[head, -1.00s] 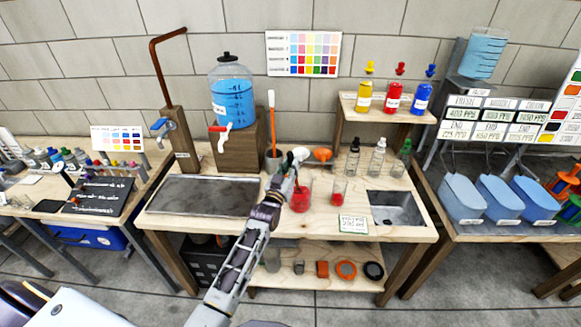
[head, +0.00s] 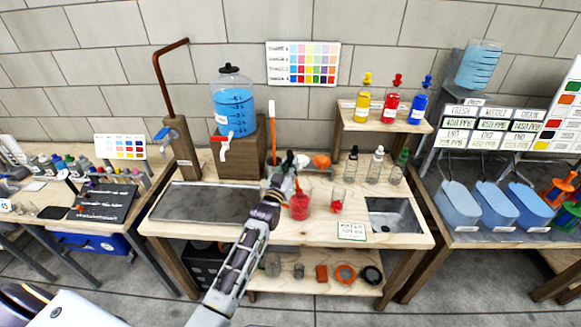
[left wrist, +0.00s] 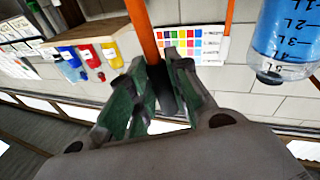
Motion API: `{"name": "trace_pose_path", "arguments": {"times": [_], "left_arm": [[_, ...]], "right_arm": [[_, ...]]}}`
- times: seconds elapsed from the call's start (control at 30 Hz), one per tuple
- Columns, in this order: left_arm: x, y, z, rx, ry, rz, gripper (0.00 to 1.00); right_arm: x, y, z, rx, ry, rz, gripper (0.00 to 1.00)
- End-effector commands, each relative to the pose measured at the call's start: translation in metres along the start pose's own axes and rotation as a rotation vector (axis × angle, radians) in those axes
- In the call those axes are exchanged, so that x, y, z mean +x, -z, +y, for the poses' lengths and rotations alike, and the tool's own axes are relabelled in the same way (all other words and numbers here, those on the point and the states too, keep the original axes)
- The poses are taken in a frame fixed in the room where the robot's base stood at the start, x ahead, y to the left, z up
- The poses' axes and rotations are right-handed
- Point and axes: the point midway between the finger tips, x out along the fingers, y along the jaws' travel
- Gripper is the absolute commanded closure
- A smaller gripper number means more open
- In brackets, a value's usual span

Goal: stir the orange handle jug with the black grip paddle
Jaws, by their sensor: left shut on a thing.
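In the head view, a clear jug (head: 300,208) with red liquid stands on the middle of the wooden bench. Its handle cannot be made out clearly. My left gripper (head: 282,180) is just left of and above the jug. In the left wrist view, its green-lined fingers (left wrist: 158,92) are shut on the black grip of a paddle (left wrist: 147,28) with an orange shaft. In the head view, a short orange stretch of shaft shows at the jug's mouth. The paddle's lower end is hidden, so I cannot tell how deep it sits. My right gripper is not in view.
A smaller glass (head: 337,204) with red liquid stands right of the jug. Behind are an orange-and-white stick (head: 273,135), an orange funnel (head: 321,161) and dropper bottles (head: 375,168). A metal sink (head: 393,215) is at right; a metal tray (head: 205,203) is at left.

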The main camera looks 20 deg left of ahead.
Motion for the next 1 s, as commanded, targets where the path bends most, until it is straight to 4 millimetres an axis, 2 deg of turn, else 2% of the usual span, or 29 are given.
{"name": "trace_pose_path", "arguments": {"times": [1.0], "left_arm": [[0.007,0.049,0.007,0.0,0.0,0.002,1.0]], "right_arm": [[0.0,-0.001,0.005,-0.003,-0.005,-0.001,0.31]]}}
